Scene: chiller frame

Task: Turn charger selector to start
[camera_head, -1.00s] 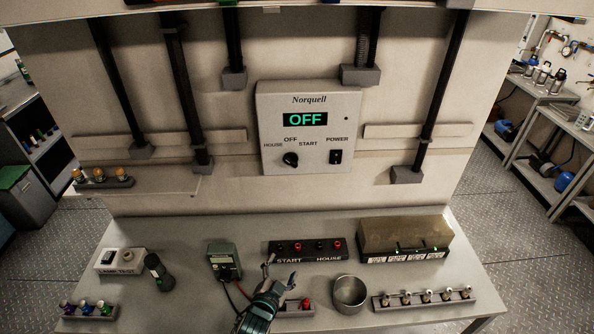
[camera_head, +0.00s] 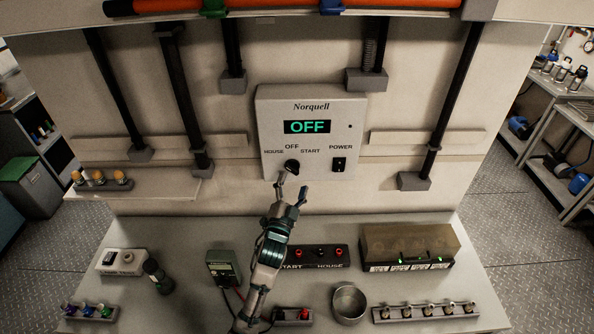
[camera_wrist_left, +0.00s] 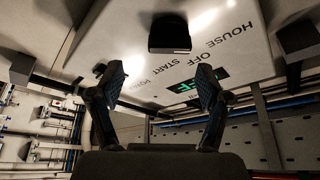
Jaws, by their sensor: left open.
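The Norquell charger panel (camera_head: 335,105) is on the back wall with a green OFF display (camera_head: 307,127). Its black round selector knob (camera_head: 291,166) sits below the labels HOUSE, OFF and START. A black power switch (camera_head: 339,164) is to its right. My left gripper (camera_head: 291,188) is open just below the knob, its fingers pointing up toward it. In the left wrist view the fingers (camera_wrist_left: 166,85) are spread apart, and the knob (camera_wrist_left: 169,34) is ahead of them with nothing between the fingers. My right gripper is not in view.
The bench below holds a green meter (camera_head: 223,267), a START/HOUSE terminal block (camera_head: 333,256), a metal cup (camera_head: 349,302), a battery-like box (camera_head: 410,246) and a row of posts (camera_head: 427,311). A shelf with orange-topped items (camera_head: 99,179) is at left.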

